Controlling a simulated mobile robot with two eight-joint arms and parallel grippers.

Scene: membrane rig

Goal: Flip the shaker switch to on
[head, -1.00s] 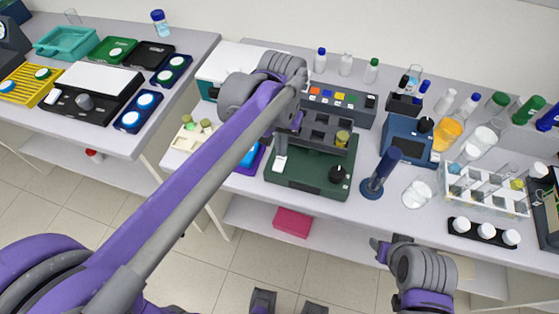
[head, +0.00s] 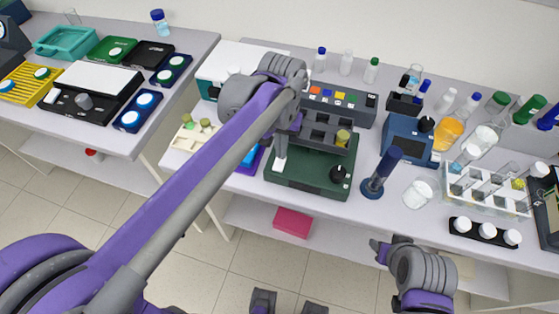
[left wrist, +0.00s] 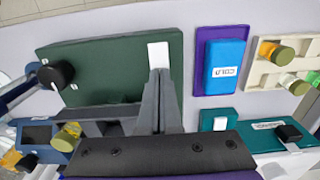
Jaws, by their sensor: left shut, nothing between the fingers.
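The shaker (head: 310,178) is a dark green box on the middle bench, with a dark rack on top and a black knob (head: 338,173) at its front right. A white switch piece (head: 281,157) stands at its front left. It also shows in the left wrist view (left wrist: 158,54). My left gripper (left wrist: 160,73) is shut and empty, its fingertips right at the white switch. I cannot tell whether they touch it. In the head view the left gripper (head: 288,135) partly hides the switch's top. My right gripper (head: 378,250) is low in front of the bench, its jaws unclear.
A blue pad marked COLD (left wrist: 225,66) and a cream rack with vials (left wrist: 268,65) lie beside the shaker. A dark blue tube on a stand (head: 381,172) is to its right. A grey box with coloured buttons (head: 340,102) stands behind.

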